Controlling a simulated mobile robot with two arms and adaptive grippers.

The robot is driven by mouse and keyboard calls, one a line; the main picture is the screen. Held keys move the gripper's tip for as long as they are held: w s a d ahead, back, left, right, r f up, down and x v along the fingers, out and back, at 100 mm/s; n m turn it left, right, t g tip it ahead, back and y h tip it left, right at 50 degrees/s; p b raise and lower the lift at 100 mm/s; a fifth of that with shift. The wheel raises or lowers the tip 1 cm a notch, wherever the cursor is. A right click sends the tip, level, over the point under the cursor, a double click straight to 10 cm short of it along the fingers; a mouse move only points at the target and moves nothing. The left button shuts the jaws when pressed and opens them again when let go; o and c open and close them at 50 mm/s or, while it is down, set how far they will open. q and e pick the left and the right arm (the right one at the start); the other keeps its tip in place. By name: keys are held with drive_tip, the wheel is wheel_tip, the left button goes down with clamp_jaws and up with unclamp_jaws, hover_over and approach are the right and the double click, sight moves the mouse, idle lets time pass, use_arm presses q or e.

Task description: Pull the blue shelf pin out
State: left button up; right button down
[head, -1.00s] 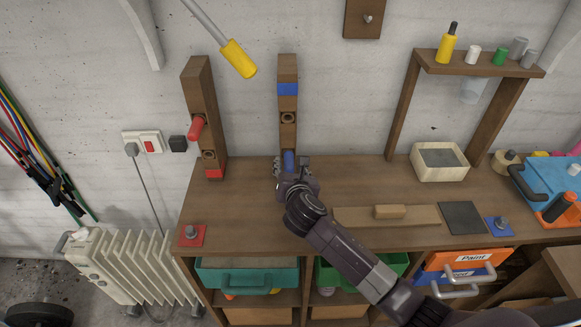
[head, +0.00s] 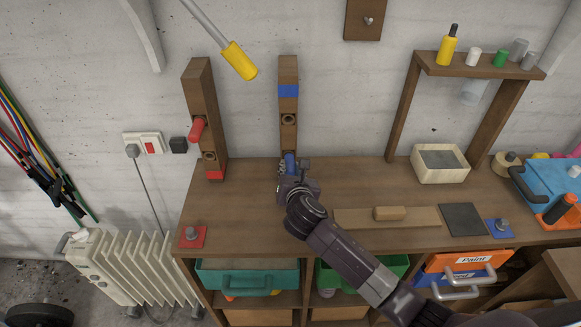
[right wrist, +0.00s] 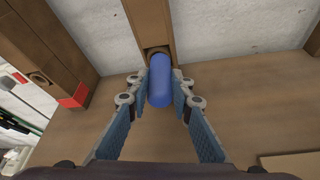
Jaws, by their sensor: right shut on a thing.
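The blue shelf pin (head: 290,160) is at the low end of the upright wooden post with the blue band (head: 288,90). In the right wrist view the blue pin (right wrist: 160,88) points toward me, between the two fingers of my right gripper (right wrist: 160,95). The fingers are shut on its sides. A dark hole in the post (right wrist: 158,53) shows just behind the pin; I cannot tell how much of the pin is inside it. In the head view my right gripper (head: 292,174) partly covers the pin. My left gripper is not in view.
A second post (head: 198,90) with a red pin (head: 196,130) and red base stands to the left. A yellow-ended rod (head: 239,60) hangs above. A board with a wooden block (head: 389,213) lies right of my gripper. The bench (head: 245,195) to the left is mostly clear.

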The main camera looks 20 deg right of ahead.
drive_tip(key=s+a+p, duration=0.2)
drive_tip(key=s+p, duration=0.1)
drive_tip(key=s, duration=0.4)
idle(1.2)
drive_tip(key=shift+p, duration=0.3)
wheel_tip(320, 180, up, 8)
drive_tip(key=p, duration=0.3)
drive_tip(key=shift+p, duration=0.4)
idle(0.5)
